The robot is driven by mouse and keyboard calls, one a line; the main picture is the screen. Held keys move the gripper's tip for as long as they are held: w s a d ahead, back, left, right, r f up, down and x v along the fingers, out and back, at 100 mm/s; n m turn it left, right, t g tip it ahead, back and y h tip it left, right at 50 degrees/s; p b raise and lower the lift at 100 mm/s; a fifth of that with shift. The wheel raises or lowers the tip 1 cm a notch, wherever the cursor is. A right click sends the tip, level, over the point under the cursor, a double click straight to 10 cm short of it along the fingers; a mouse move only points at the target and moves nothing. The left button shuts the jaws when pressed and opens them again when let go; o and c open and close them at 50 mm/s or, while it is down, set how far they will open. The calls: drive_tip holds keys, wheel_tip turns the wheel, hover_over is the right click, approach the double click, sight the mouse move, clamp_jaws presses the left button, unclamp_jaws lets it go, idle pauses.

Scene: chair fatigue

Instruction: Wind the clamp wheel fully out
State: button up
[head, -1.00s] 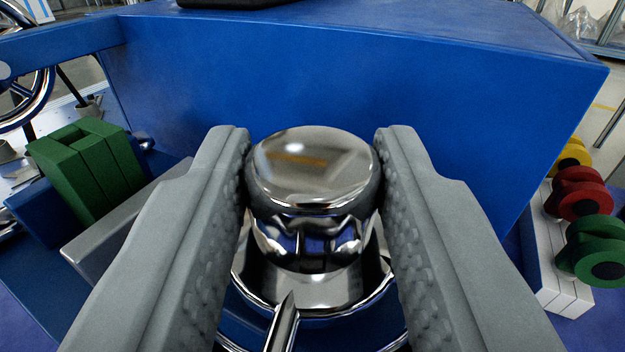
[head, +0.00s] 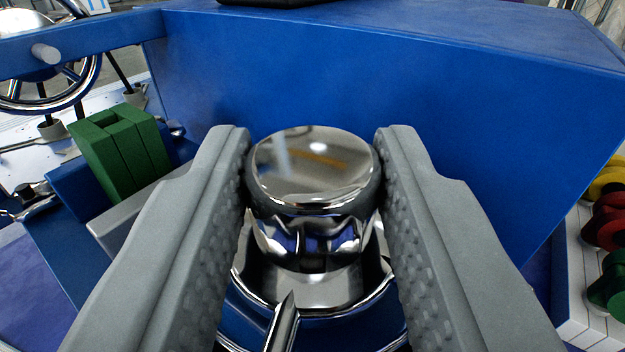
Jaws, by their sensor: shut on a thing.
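My gripper (head: 313,175) is shut on a shiny chrome knob (head: 313,180), with one grey textured finger on each side. Below the knob is a round chrome rim (head: 262,300) with blue showing inside it, and a pointed chrome piece (head: 285,318) in front. The fingers hide parts of the rim's sides. A larger chrome spoked wheel (head: 92,80) is at the upper left, cut by the frame edge and apart from my gripper. I cannot tell from the picture which of these is the clamp wheel.
A large blue block (head: 400,90) stands right behind the knob. A green slotted block (head: 122,150) stands to the left, near a silver bar (head: 115,225). Yellow, red (head: 608,222) and green knobs on a white base line the right edge.

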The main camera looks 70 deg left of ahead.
idle(0.3)
drive_tip(key=o, duration=1)
drive_tip(key=shift+c, duration=0.2)
drive_tip(key=v, duration=1.7)
drive_tip(key=shift+d, duration=0.2)
drive_tip(key=shift+s, duration=0.1)
